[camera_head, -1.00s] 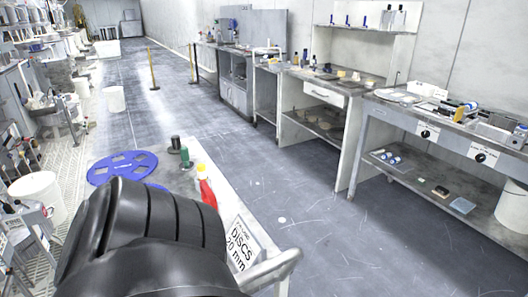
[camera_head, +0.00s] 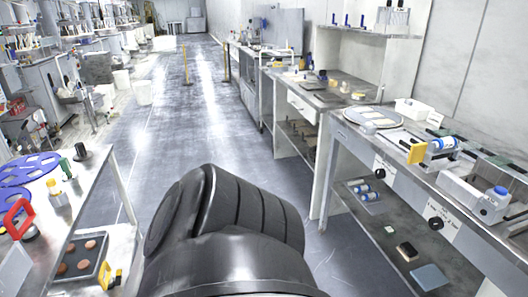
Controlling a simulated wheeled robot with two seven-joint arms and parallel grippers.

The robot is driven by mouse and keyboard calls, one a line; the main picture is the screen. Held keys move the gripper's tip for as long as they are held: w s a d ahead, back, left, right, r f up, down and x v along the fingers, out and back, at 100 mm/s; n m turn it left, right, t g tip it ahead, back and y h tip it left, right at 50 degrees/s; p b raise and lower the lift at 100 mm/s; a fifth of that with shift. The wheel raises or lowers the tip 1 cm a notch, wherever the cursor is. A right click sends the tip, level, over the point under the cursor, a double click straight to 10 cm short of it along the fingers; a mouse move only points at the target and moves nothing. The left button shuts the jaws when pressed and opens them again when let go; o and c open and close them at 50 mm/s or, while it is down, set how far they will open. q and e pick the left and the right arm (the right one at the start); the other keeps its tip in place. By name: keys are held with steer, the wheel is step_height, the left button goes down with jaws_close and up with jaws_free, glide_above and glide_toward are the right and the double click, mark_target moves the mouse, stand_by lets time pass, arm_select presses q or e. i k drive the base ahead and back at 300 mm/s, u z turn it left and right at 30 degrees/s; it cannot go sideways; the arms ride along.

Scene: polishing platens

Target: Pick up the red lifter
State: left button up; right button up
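A red loop-shaped handle on a dark round base, which looks like the red lifter (camera_head: 19,219), stands on the table (camera_head: 107,190) at the left edge of the head view. A large black segment of my own arm fills the lower middle of the view, to the right of that table and apart from the red lifter. No fingertips of either gripper show.
A workbench (camera_head: 400,155) runs along the right.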

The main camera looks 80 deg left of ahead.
mark_target(29, 232)
steer(key=i, duration=0.1)
steer(key=z, duration=2.95)
steer(key=k, duration=2.05)
steer(key=z, duration=2.1)
